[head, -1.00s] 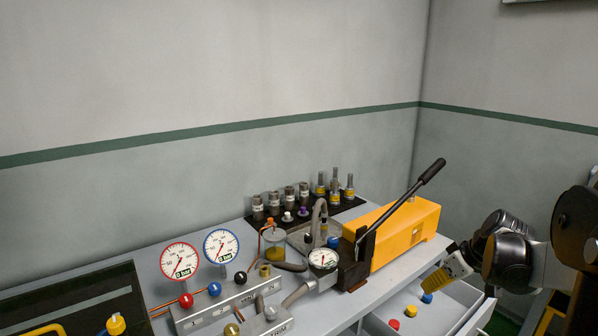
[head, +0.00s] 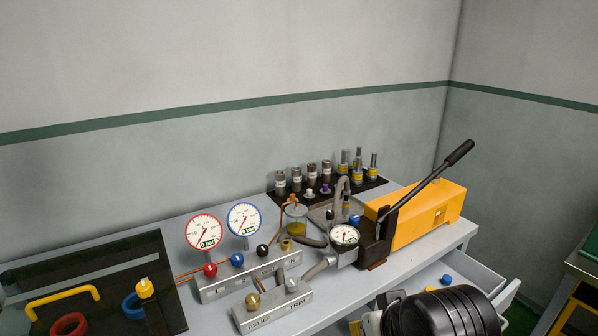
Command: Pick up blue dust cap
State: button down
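A small blue dust cap (head: 446,280) lies in the open drawer (head: 482,272) below the bench top, at the lower right of the head view. My black wrist covers much of the drawer just in front of the cap. My gripper (head: 371,321) shows only in part at the bottom edge, left of the wrist, in front of the bench's front edge. It is apart from the blue cap. Its fingertips are hidden or cut off, so I cannot tell whether it is open or holds anything.
An orange pump (head: 425,220) with a long black lever stands above the drawer. A gauge manifold (head: 245,276) and a grey valve block (head: 275,305) occupy the bench to the left. Several fittings stand on a black mat at the back. A green-topped table (head: 583,262) is at the right.

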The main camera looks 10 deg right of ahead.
aim_at(447, 279)
jog(key=z, duration=1.5)
